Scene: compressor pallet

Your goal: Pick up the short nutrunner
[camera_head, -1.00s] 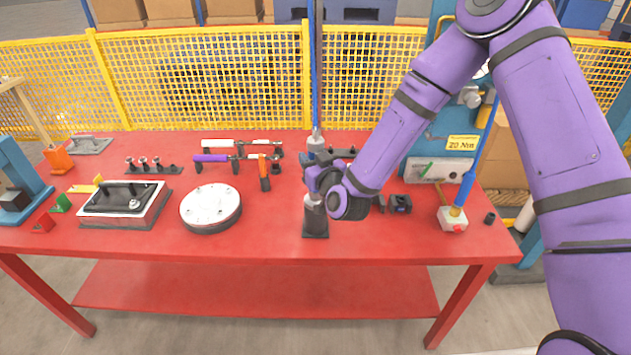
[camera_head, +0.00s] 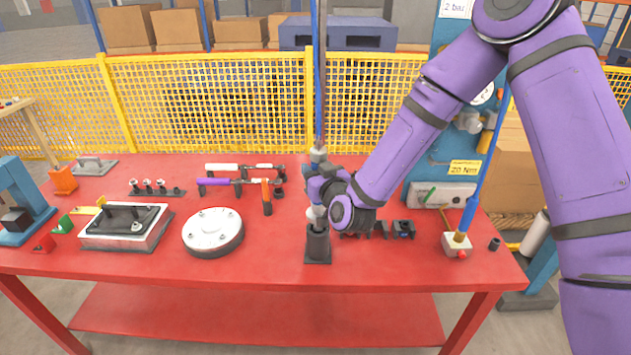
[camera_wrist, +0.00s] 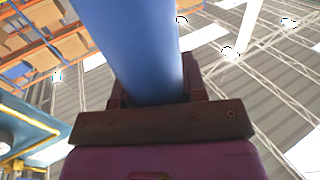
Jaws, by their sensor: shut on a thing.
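The short nutrunner is upright in my gripper (camera_head: 319,184), its pale grey top (camera_head: 318,154) showing above the jaws and a pale lower end (camera_head: 315,212) below them. In the wrist view its blue body (camera_wrist: 135,50) stands between the dark jaws, which are shut on it. The dark holder (camera_head: 317,243) stands on the red table directly below, its round mouth now showing. The lower end is at or just above the mouth; I cannot tell if it is fully clear. My gripper hides the middle of the tool.
A blue hose and grey rod (camera_head: 318,80) run up from the tool. The red table (camera_head: 270,255) also bears a round white-topped disc (camera_head: 213,230), purple-handled tool (camera_head: 215,182), black blocks (camera_head: 403,229) and a switch box (camera_head: 457,245). Yellow mesh fence (camera_head: 210,110) stands behind.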

